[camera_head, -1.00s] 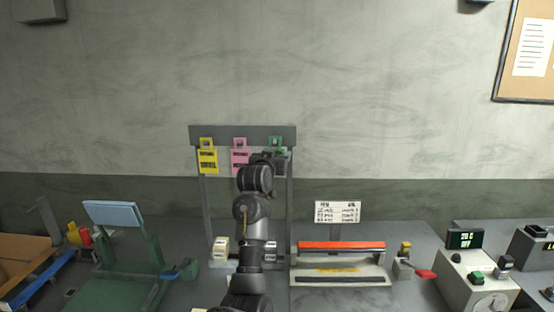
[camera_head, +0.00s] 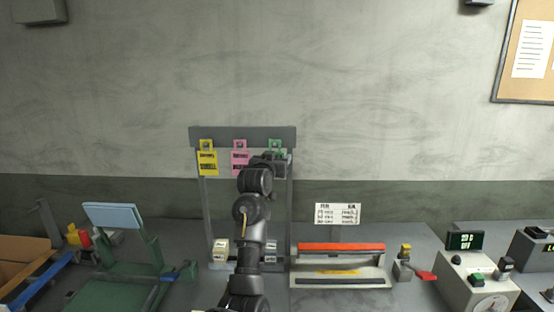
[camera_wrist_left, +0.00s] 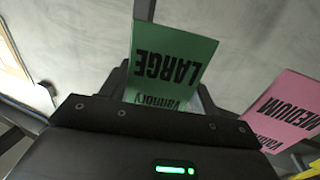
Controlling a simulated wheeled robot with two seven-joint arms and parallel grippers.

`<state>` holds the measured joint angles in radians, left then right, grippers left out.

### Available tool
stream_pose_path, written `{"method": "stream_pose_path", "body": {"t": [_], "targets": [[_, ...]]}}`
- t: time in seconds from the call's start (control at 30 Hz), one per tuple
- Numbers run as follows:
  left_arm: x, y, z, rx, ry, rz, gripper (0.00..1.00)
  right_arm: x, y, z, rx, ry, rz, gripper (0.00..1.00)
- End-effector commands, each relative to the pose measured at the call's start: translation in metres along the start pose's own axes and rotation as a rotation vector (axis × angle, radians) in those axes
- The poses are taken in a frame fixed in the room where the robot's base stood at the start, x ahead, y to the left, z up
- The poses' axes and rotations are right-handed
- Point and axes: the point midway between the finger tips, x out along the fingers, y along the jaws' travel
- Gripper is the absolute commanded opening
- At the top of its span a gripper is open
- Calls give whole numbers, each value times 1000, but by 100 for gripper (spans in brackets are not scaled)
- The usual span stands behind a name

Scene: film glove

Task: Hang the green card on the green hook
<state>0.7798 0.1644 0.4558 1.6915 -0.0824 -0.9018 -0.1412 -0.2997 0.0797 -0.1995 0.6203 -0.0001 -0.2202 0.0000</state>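The green card (camera_wrist_left: 172,58), marked LARGE, is close in front of my left gripper in the left wrist view. Its far part reaches down between the dark fingers, which sit at its two sides. In the head view, the green card (camera_head: 287,153) is mostly hidden behind my left gripper (camera_head: 273,163). The green hook (camera_head: 275,143) is on the grey rail (camera_head: 240,132), right at the card's upper part. I cannot tell whether the card's hole is around the hook. My right gripper is not in view.
A yellow card (camera_head: 207,163) and a pink card (camera_head: 239,160) hang on the same rail to the left; the pink card (camera_wrist_left: 285,112) is near my gripper. A sealer with a red bar (camera_head: 340,247) stands to the right. A green stand (camera_head: 115,245) is at left.

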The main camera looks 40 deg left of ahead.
Motion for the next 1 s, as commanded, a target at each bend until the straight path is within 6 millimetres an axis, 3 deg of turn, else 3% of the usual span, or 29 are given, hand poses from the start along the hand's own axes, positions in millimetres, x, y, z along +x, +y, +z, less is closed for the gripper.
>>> {"method": "stream_pose_path", "body": {"t": [0.03, 0.13, 0.5, 1.0], "targets": [[0, 0, 0, 0, 0, 0, 69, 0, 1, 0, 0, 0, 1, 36], [0, 0, 0, 0, 0, 0, 82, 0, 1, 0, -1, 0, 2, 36], [-6, 0, 2, 1, 0, 0, 82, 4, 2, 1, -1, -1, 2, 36], [-92, 1, 2, -2, 3, 1, 82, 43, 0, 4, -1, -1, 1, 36]]}}
